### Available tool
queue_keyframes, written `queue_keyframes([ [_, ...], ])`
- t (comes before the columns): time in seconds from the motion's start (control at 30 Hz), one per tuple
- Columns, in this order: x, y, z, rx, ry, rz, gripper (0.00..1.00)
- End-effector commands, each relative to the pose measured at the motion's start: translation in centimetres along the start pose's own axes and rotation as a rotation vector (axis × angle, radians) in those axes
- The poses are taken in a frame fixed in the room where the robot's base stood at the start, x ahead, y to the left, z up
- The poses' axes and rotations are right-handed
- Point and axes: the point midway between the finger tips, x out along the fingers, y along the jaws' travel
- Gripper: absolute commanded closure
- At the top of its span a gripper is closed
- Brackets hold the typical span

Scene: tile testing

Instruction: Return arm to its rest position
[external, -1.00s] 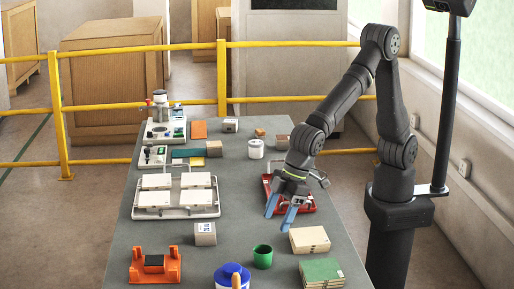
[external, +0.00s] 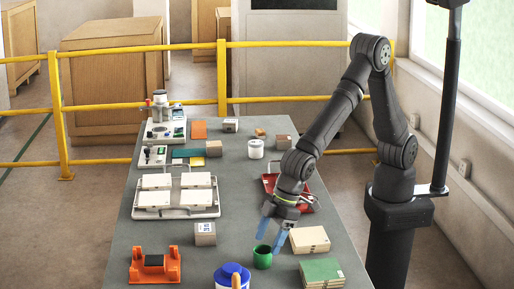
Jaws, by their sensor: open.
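My gripper (external: 270,242) is open, with its blue fingers pointing down. In the picture it is just above and beside the green cup (external: 262,257), near the stacked cream tiles (external: 310,240). I see nothing held between the fingers. Whether a finger touches the cup cannot be told from this view. My arm is bent, with its elbow high and its forearm reaching down over the right side of the grey table (external: 215,265).
A red tray (external: 271,180) lies partly behind my gripper. A yellow railing (external: 110,104) runs behind the table.

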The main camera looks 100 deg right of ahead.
Motion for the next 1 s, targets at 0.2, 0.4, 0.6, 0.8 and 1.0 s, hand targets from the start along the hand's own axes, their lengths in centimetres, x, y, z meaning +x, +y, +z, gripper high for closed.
queue_keyframes([
  [0.2,4.0,0.1,0.1,-0.001,-0.003,0.002,0.34],
  [0.4,3.1,0.0,-0.8,0.001,0.003,-0.001,0.34],
  [0.6,1.5,0.0,-1.4,-0.001,0.001,0.000,0.34],
  [0.8,1.2,0.0,-1.5,-0.001,-0.001,0.000,0.34],
  [1.0,1.2,0.0,-1.4,-0.001,-0.001,0.000,0.34],
])
